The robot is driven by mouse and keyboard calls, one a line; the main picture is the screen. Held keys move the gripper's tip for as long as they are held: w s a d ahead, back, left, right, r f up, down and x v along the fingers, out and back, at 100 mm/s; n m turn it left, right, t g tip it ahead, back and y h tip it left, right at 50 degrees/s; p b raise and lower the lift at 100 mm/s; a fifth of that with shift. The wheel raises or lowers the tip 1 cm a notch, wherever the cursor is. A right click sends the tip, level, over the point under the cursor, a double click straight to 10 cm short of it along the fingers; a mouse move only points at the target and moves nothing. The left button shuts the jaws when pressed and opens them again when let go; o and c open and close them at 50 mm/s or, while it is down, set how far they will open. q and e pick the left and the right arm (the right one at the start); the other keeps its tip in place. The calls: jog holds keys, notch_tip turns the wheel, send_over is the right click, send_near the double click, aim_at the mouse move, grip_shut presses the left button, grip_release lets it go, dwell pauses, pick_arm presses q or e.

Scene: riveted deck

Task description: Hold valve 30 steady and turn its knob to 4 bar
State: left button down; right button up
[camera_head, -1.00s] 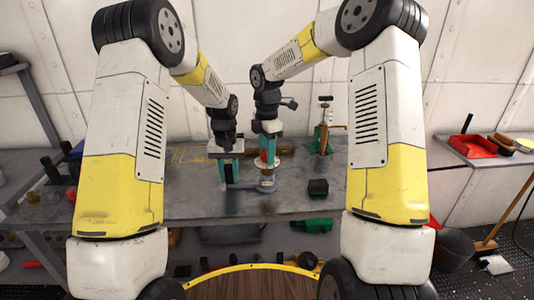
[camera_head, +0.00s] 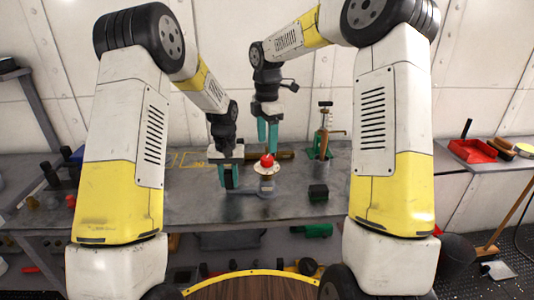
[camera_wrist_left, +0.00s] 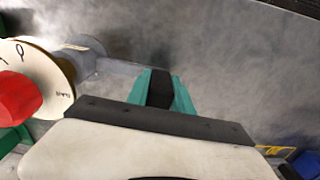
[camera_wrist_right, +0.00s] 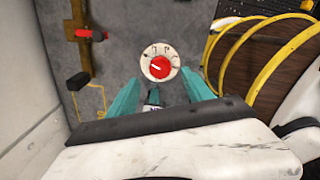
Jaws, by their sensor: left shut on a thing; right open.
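The valve (camera_head: 266,185) stands on the bench with a pale round dial (camera_head: 257,169) and a red knob (camera_head: 268,160) on top. My left gripper (camera_head: 229,182) is low at its left side, shut on the valve's grey arm; in the left wrist view the fingers (camera_wrist_left: 159,88) meet the end of that arm (camera_wrist_left: 112,66). My right gripper (camera_head: 267,138) is open and empty, above the knob and apart from it. In the right wrist view the knob (camera_wrist_right: 160,67) shows a white pointer line toward the left; the dial numbers are too small to read.
A green stand with a brown and red upright tool (camera_head: 323,140) is right of the valve. A small dark block (camera_head: 318,192) lies in front of it. A brown bar (camera_head: 285,155) lies behind. Bare bench surface (camera_head: 200,205) is in front.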

aim_at(267, 158)
notch_tip(267, 158, up, 5)
jog(key=shift+f, duration=0.1)
dwell(0.4)
pick_arm(q)
jog(key=c, duration=1)
grip_release()
jog(key=shift+c, duration=0.2)
